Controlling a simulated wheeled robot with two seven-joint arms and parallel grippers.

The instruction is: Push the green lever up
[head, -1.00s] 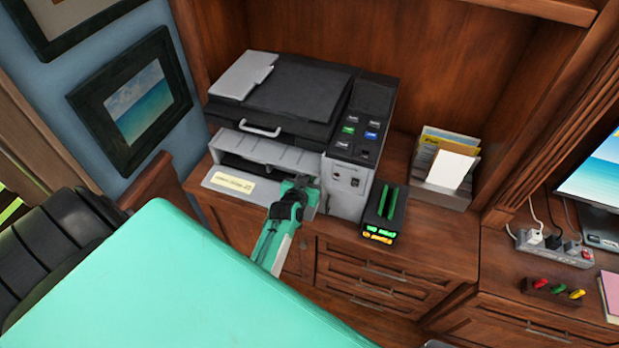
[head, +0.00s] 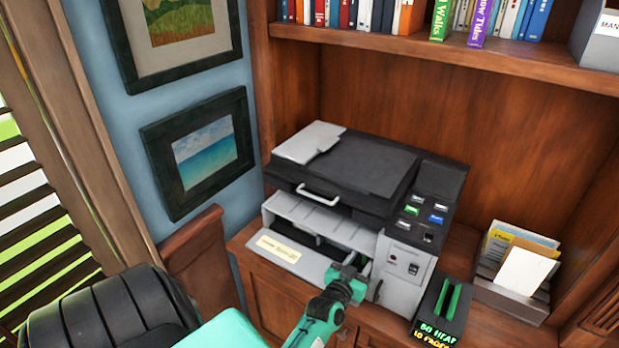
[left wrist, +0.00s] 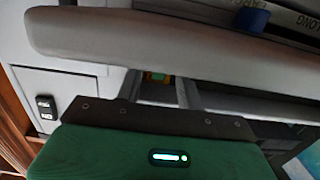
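My left gripper (head: 358,272) is at the right end of the printer's open front, close to the grey body of the printer (head: 405,272). In the left wrist view, its two grey fingers (left wrist: 160,88) are apart and reach under a grey printer edge (left wrist: 170,38). A small green and yellow piece (left wrist: 157,76) shows between the fingers; it may be the green lever, mostly hidden. I cannot tell whether the fingers touch it. A blue knob (left wrist: 252,19) sits above the grey edge. No green lever is clear in the head view. My right gripper is not in view.
The printer's lowered front flap (head: 285,255) has a pale label. Right of the printer stand a black box with green strips (head: 440,312) and a paper holder (head: 510,290). A shelf of books (head: 400,45) is above. A framed sea picture (head: 204,153) hangs left.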

